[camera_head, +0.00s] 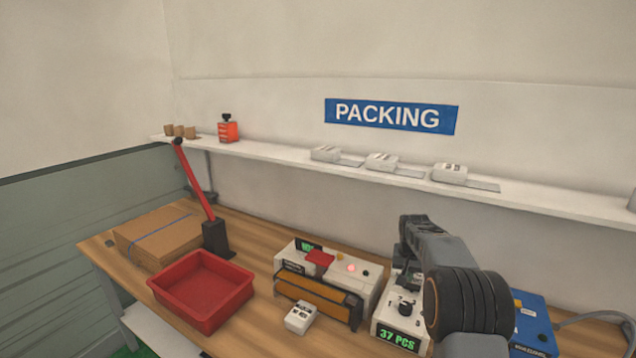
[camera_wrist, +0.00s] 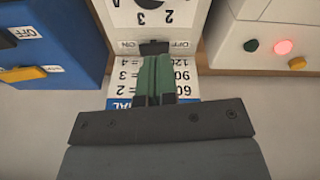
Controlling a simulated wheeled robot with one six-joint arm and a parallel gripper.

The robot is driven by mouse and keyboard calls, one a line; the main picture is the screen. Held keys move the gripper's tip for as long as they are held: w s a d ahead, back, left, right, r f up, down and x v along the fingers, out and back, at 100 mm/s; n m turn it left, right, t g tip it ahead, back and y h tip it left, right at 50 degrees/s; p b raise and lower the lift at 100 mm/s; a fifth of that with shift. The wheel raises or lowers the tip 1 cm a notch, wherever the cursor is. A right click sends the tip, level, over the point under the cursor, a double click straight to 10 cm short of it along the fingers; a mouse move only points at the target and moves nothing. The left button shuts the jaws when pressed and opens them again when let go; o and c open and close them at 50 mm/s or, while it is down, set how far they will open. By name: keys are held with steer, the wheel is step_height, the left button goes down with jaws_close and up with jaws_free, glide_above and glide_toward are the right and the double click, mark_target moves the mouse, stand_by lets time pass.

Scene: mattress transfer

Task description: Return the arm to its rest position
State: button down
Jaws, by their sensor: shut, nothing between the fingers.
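My gripper (camera_wrist: 153,52) points at this device in the wrist view. Its green fingers are together with nothing between them. The fingertips are over the device's ON/OFF label (camera_wrist: 180,45), by a small black part; whether they touch it I cannot tell. A dial (camera_wrist: 145,10) shows beyond them, and a printed number table (camera_wrist: 185,80) lies partly hidden behind the fingers.
A blue box (camera_head: 532,322) stands right of the counter and a white machine with a lit red lamp (camera_head: 335,267) left of it. A red tray (camera_head: 203,288), a cardboard box (camera_head: 160,235) and a red lever (camera_head: 195,180) are further left. A shelf (camera_head: 280,152) runs behind.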

steer(key=s+a+r+n+t, duration=0.1)
steer(key=s+a, duration=0.3)
steer(key=s, duration=0.7)
steer(key=s+a+r+n+t, duration=0.1)
steer(key=s+a+r, duration=0.3)
steer(key=s, duration=0.7)
steer(key=s+a+r+n+y, duration=0.1)
steer(key=s+a+r+n, duration=0.1)
steer(key=s, duration=0.9)
steer(key=shift+a+r+t, duration=0.4)
steer(key=shift+a+r, duration=0.2)
steer(key=shift+a, duration=0.65)
